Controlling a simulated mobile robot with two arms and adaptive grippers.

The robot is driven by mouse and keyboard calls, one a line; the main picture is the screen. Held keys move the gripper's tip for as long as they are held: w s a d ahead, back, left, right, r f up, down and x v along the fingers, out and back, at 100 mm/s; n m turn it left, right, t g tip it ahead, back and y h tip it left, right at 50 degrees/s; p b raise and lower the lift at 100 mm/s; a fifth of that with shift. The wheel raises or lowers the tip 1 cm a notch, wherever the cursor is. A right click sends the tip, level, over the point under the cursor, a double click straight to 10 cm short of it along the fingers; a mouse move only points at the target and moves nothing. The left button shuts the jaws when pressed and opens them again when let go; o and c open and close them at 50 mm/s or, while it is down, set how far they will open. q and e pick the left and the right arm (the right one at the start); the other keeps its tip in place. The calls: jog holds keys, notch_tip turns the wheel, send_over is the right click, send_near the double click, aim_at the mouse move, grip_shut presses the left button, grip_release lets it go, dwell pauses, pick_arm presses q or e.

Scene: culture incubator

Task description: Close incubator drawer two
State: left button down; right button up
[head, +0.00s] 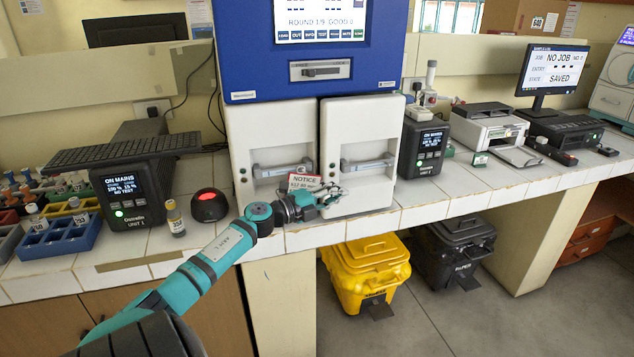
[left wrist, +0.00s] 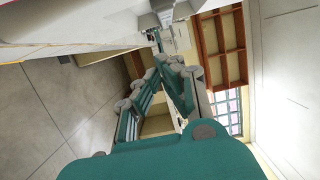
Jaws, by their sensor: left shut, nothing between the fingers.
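The blue and white incubator (head: 297,72) stands on the tiled bench. It has two white drawer fronts side by side, the left one (head: 268,135) and the right one (head: 360,135), each with a grey bar handle. No drawer number is readable, and I cannot tell how far either stands out. My left gripper (head: 333,192) is shut and empty, in front of the lower left part of the right drawer front and below its handle. Its fingers (left wrist: 165,92) also show in the left wrist view, beside a large white surface. Contact is unclear. My right gripper is out of view.
A notice card (head: 304,181) stands by my left gripper. A red-topped black device (head: 208,205) and a small vial (head: 174,218) stand left on the bench. Power units (head: 137,190) (head: 424,148) flank the incubator. A yellow bin (head: 368,268) and a black bin (head: 458,246) stand below.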

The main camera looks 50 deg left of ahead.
pick_arm(q)
jog(key=s, duration=0.5)
jog(key=n+g+y+p, duration=0.1)
jog(key=n+y+p, duration=0.4)
jog(key=y, duration=0.5)
send_near(343, 171)
jog(key=w+d+n+b, duration=0.1)
jog(key=w, duration=0.3)
jog(key=a, duration=0.1)
jog(key=w+a, duration=0.1)
jog(key=shift+w+a+r, duration=0.1)
jog(key=shift+w+a, duration=0.1)
jog(key=shift+a, duration=0.2)
jog(key=shift+w+a, duration=0.15)
jog(key=shift+a, duration=0.2)
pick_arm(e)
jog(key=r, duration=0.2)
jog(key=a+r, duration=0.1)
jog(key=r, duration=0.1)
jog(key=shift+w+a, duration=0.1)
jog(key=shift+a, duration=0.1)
